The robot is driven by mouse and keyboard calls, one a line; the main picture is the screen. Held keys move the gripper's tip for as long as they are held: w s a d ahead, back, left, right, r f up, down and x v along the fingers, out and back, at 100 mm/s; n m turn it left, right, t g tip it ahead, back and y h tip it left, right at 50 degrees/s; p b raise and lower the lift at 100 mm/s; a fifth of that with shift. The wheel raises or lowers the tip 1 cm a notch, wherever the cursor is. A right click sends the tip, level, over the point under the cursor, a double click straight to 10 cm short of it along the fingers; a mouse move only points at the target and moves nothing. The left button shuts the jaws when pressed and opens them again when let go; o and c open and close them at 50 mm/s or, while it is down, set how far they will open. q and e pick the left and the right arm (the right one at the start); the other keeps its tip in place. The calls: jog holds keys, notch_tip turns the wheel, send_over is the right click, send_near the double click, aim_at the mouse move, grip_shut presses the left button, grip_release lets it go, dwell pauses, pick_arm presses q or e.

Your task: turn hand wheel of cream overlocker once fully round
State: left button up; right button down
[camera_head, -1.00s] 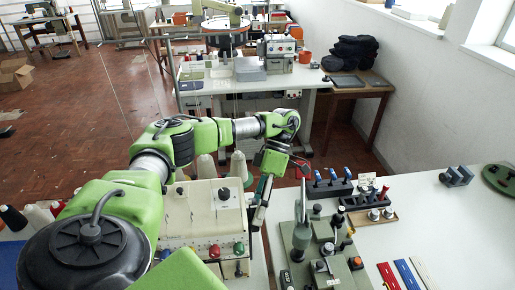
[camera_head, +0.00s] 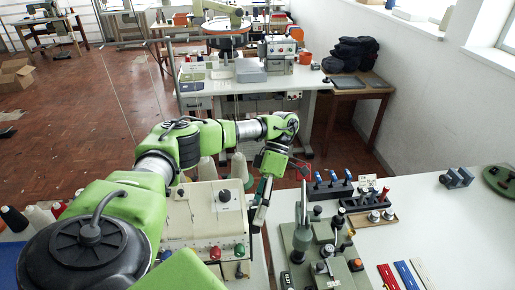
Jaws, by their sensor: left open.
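The cream overlocker (camera_head: 205,212) stands at the lower middle, beside my left arm. It has a dark round knob on its upper front and red and green knobs low down. My left gripper (camera_head: 260,212) points down at the machine's right side, its fingers open. The hand wheel cannot be made out; that side is largely covered by the gripper. Whether the fingers touch anything there cannot be told. My right gripper is not in view.
A green press (camera_head: 322,250) with an upright lever stands close to the right of my left gripper. Blue-handled tools (camera_head: 333,186) stand in a dark rack behind it. Thread cones (camera_head: 240,168) stand behind the overlocker. The white table (camera_head: 445,225) has free room at the right.

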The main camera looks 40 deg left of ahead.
pick_arm(q)
jog(key=shift+r, duration=0.1)
jog(key=v, duration=0.7)
jog(key=shift+w, duration=0.2)
dwell(0.8)
